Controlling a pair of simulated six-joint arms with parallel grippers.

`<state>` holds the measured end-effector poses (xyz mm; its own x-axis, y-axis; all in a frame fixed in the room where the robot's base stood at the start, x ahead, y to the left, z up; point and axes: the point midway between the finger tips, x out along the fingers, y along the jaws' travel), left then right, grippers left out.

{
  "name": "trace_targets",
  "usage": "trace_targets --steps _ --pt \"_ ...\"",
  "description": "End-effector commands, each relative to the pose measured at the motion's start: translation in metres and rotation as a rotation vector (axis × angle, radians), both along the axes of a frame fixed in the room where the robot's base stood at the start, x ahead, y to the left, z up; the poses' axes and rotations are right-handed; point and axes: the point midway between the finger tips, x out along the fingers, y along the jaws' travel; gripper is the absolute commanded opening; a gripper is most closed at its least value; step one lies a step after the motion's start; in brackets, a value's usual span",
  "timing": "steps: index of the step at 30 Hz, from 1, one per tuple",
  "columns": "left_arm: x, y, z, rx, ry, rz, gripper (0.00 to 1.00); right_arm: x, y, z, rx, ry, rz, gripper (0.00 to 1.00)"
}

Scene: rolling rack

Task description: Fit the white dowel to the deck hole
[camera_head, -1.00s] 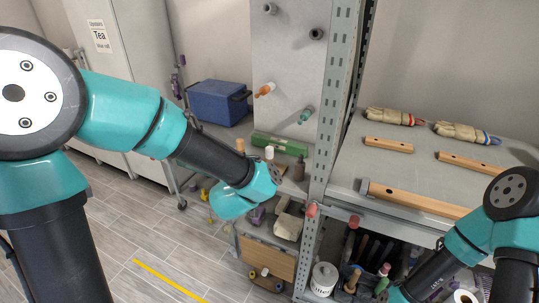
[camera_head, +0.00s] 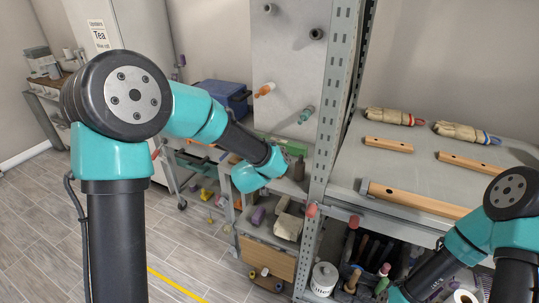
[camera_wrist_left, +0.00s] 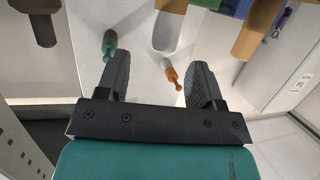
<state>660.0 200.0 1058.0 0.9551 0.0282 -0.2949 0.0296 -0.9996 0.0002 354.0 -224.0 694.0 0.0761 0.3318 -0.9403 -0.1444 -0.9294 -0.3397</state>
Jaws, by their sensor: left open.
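The white dowel (camera_wrist_left: 167,32) shows in the left wrist view as a pale, round-ended cylinder beyond the gap between my left fingers. It is apart from them and upside down in that picture. In the head view my left wrist hides it. My left gripper (camera_wrist_left: 160,72) is open and empty. In the head view its fingers are hidden behind the wrist above the cart. The deck hole cannot be made out. My right arm enters at lower right of the head view; its fingers are out of frame.
A tan dowel (camera_wrist_left: 252,32) and a dark bottle (camera_wrist_left: 43,25) flank the white dowel. Orange (camera_head: 264,90) and teal (camera_head: 306,115) pegs stick out from the grey panel (camera_head: 285,60). A perforated upright (camera_head: 335,110) stands right of it, beside a shelf with wooden bars (camera_head: 415,200).

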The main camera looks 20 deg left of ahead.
Motion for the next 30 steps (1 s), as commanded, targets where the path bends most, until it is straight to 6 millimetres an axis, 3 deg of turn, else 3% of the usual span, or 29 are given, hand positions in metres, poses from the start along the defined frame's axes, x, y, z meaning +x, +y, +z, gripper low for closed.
trace_targets --steps 10,21,30 --pt "0.005 0.001 -0.002 0.0 0.001 0.0 0.61 0.0 0.0 0.0 0.0 0.0 0.0 0.77" --pt "0.047 0.005 -0.015 0.001 0.002 -0.001 0.61 0.0 0.0 0.0 0.0 0.0 0.0 0.77" --pt "0.049 0.005 -0.015 0.001 0.001 -0.001 0.61 0.0 0.0 0.0 0.0 0.0 0.0 0.77"
